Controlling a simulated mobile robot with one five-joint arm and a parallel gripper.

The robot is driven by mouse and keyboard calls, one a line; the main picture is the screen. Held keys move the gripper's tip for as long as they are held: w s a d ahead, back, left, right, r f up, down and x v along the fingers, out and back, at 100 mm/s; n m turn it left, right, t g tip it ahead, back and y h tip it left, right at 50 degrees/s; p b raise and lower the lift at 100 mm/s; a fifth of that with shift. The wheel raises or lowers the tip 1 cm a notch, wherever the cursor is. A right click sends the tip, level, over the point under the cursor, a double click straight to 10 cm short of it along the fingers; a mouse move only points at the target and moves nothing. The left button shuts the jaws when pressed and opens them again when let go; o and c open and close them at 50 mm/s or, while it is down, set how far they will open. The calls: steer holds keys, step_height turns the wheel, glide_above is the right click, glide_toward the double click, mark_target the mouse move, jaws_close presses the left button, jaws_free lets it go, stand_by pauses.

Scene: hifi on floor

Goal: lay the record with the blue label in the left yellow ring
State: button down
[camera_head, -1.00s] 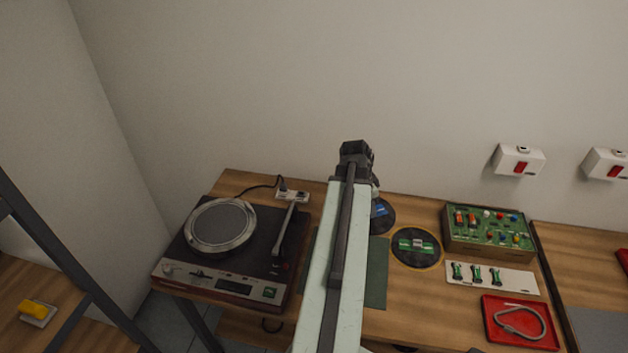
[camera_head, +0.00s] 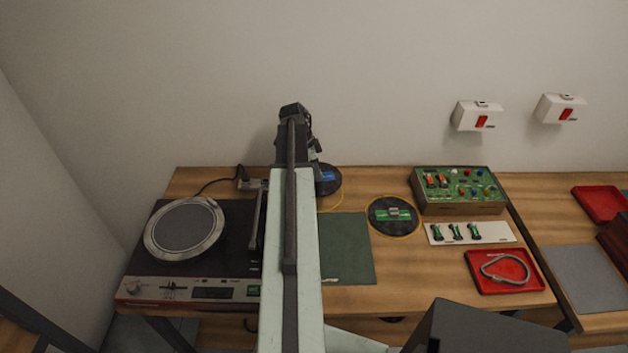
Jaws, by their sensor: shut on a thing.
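The record with the blue label (camera_head: 329,187) is dark and shows partly to the right of my arm, toward the back of the wooden table. My gripper (camera_head: 316,158) is at its upper left edge, shut on it; the fingertips are mostly hidden by my arm. Part of the left yellow ring (camera_head: 330,210) shows just below the record, and the rest is hidden by the record and my arm. I cannot tell how high the record is above the table. A record with a green label (camera_head: 382,222) lies in the right yellow ring (camera_head: 394,236).
A turntable (camera_head: 150,265) stands at the left. A green mat (camera_head: 347,260) lies in the middle. At the right are a green circuit box (camera_head: 458,208), a white strip with green parts (camera_head: 486,236) and a red tray (camera_head: 484,285) with a grey cable. Wall switches (camera_head: 478,115) are behind.

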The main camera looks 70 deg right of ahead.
mark_target(316, 184)
steer(key=shift+w+d+f+m+b, duration=0.2)
steer(key=shift+w+d+f+m, duration=0.1)
steer(key=shift+d+f, duration=0.25)
steer(key=shift+w+d+f+m+b, duration=0.2)
steer(key=shift+d+f+m, duration=0.1)
steer(key=shift+d+f, duration=0.25)
steer(key=shift+r, duration=0.2)
step_height(316, 184, down, 5)
steer(key=b, duration=0.4)
steer(key=shift+s+b, duration=0.1)
steer(key=shift+b, duration=0.3)
steer(key=shift+f+b, duration=1.05)
steer(key=shift+f, duration=0.05)
stand_by(1.0)
steer(key=c, duration=1)
jaws_free()
steer(key=shift+r, duration=0.15)
